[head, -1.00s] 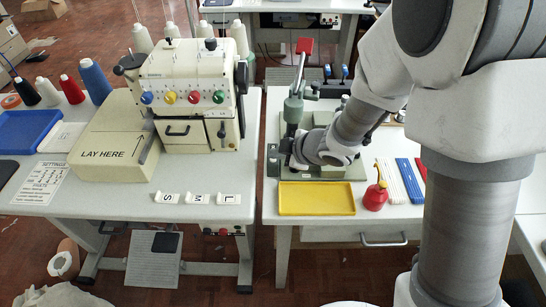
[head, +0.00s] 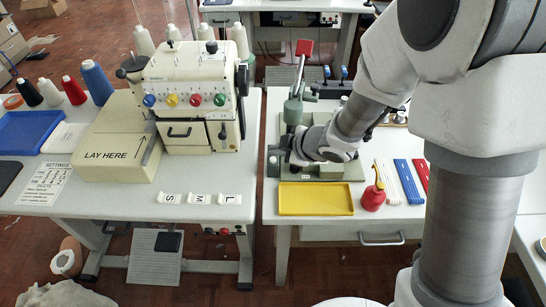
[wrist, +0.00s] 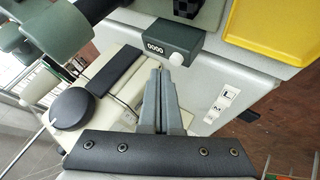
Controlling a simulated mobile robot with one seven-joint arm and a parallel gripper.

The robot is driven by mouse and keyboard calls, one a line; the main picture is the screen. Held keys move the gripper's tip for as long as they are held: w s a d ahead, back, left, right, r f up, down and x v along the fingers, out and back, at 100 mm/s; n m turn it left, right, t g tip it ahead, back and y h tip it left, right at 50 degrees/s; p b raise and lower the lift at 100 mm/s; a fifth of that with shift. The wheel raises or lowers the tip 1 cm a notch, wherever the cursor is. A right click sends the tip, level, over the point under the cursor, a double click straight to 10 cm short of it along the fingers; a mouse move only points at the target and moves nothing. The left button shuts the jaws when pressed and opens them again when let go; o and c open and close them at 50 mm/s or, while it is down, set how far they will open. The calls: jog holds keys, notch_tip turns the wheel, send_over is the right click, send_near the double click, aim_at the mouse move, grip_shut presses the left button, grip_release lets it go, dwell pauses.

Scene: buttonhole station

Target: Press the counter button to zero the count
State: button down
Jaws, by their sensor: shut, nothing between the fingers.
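The counter (wrist: 168,44) is a small grey-green box with a white digit window that appears to read 0000. In the head view the counter (head: 273,160) is at the left edge of the green machine on the right table. My gripper (wrist: 160,68) is shut and empty, its fingertips close to the button and slightly left of it in the wrist view. I cannot tell whether they touch it. In the head view my wrist is over the machine and my fingertips are hard to make out.
A yellow tray (head: 316,199) and a red oil can (head: 373,196) stand in front of the machine. The cream buttonhole machine (head: 190,95) stands on the left table, across a narrow gap. Size labels S, M and L (head: 229,199) line that table's front edge.

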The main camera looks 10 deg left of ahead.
notch_tip(320, 180, up, 5)
jog(key=p, duration=0.4)
dwell(0.4)
